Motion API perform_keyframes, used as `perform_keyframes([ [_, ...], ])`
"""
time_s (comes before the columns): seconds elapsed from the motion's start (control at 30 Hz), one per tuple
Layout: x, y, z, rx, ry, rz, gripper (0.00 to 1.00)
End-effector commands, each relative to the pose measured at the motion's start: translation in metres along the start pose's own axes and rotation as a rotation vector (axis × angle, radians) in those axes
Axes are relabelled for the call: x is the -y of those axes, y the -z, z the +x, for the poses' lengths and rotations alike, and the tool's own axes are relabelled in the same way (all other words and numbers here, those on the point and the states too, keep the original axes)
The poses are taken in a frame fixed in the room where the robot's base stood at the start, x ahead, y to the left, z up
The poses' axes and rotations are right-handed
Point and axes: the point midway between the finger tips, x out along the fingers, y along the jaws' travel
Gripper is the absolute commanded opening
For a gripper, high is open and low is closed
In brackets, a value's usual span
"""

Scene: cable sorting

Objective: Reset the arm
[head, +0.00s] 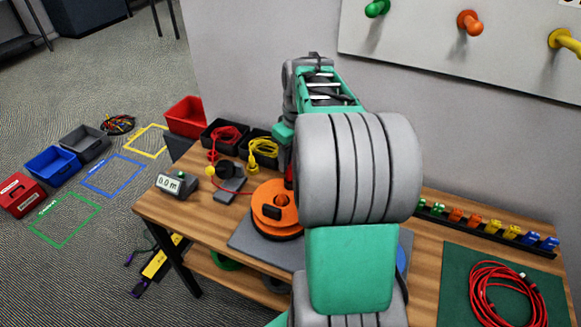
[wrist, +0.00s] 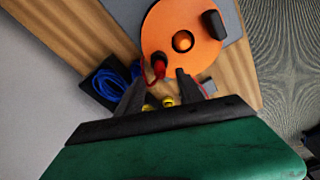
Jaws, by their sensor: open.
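My arm stretches out over the wooden table in the head view, and its large grey and green links hide the middle of the table. My gripper (wrist: 158,80) shows in the wrist view with its two dark fingers apart. A small red piece (wrist: 158,68) shows near the fingertips; I cannot tell whether it lies between them or beyond them. An orange reel (wrist: 178,35) lies just past the fingertips, and it also shows left of my arm in the head view (head: 272,214). In the head view my gripper is hidden behind the arm.
Black bins hold a red cable (head: 226,139) and a yellow cable (head: 262,149). A small display (head: 170,185) stands at the table's left end. A coiled red cable (head: 508,293) lies on a green mat (head: 455,280) at right. A pegboard (head: 460,50) hangs on the wall.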

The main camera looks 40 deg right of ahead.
Motion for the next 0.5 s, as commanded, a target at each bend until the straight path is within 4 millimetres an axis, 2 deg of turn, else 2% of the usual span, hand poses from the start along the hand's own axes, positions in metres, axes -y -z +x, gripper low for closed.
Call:
perform_keyframes([
  [0.1, -0.001, 0.000, -0.021, -0.002, -0.001, 0.000, 0.44],
  [0.27, 0.000, 0.000, -0.032, 0.000, 0.000, 0.000, 0.44],
  [0.33, 0.009, 0.001, -0.034, -0.004, -0.002, 0.000, 0.44],
  [0.37, 0.018, 0.002, -0.035, -0.007, -0.004, 0.001, 0.44],
  [0.43, 0.050, 0.004, -0.037, -0.022, -0.010, 0.008, 0.44],
  [0.5, 0.094, 0.000, -0.038, -0.044, -0.018, 0.023, 0.44],
])
